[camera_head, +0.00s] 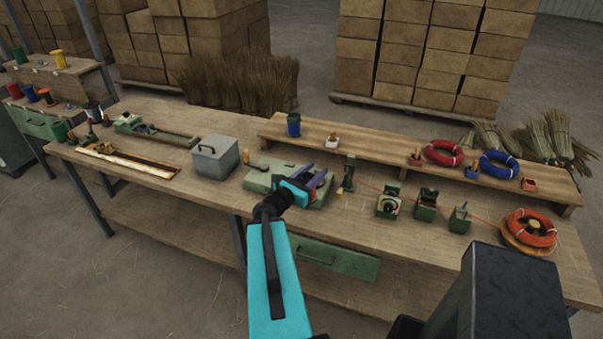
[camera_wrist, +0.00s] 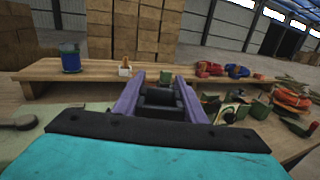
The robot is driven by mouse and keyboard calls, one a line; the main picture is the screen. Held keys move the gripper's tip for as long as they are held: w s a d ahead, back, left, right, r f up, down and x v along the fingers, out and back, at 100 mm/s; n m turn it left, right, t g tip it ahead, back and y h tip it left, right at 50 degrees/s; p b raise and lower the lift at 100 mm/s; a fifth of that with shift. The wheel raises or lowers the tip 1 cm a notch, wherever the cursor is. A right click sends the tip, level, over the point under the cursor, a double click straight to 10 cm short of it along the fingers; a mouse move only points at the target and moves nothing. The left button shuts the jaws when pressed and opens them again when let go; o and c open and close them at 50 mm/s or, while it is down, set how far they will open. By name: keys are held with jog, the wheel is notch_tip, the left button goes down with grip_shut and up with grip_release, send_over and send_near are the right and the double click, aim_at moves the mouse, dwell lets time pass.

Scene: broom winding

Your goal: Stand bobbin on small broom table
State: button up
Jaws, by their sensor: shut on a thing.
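My gripper (camera_head: 312,180) has purple fingers and is over the green flat block (camera_head: 258,182) at the middle of the workbench. In the wrist view, a dark, spool-like thing (camera_wrist: 160,97) sits between the fingers of my gripper (camera_wrist: 162,90), apparently the bobbin. It is mostly hidden in the head view, and I cannot tell whether it touches the block. A blue bobbin (camera_head: 293,125) stands upright on the raised wooden shelf (camera_head: 370,147); it also shows at left in the wrist view (camera_wrist: 70,60). I cannot tell for certain which surface is the small broom table.
A grey box (camera_head: 215,157) stands left of the gripper. Small green fixtures (camera_head: 389,203) and a red coil (camera_head: 530,228) are to the right. Red (camera_head: 445,153) and blue (camera_head: 500,165) coils lie on the shelf. A stand with several bobbins (camera_head: 58,58) is at far left.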

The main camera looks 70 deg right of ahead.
jog(key=w+a+f+n+t+b, duration=0.1)
jog(key=w+a+n+t+b, duration=0.2)
jog(key=w+a, duration=1.15)
jog(key=w+a+f+n+t+b, duration=0.15)
jog(key=w+a+t, duration=0.35)
jog(key=w+a, duration=0.9)
jog(key=w+a+n+t+y+b, duration=0.1)
jog(key=w+a, duration=0.3)
jog(key=a, duration=0.8)
jog(key=w+a+f+n+t+y+b, duration=0.1)
jog(key=w+a+n+t+b, duration=0.1)
jog(key=a, duration=1)
jog(key=w+a+n+t+y+b, duration=0.1)
jog(key=w+a, duration=0.5)
jog(key=a, duration=0.6)
jog(key=n+t+b, duration=0.1)
jog(key=n+t, duration=0.1)
jog(key=t, duration=0.1)
jog(key=shift+w+f, duration=0.25)
jog(key=shift+w, duration=0.05)
jog(key=shift+t, duration=0.4)
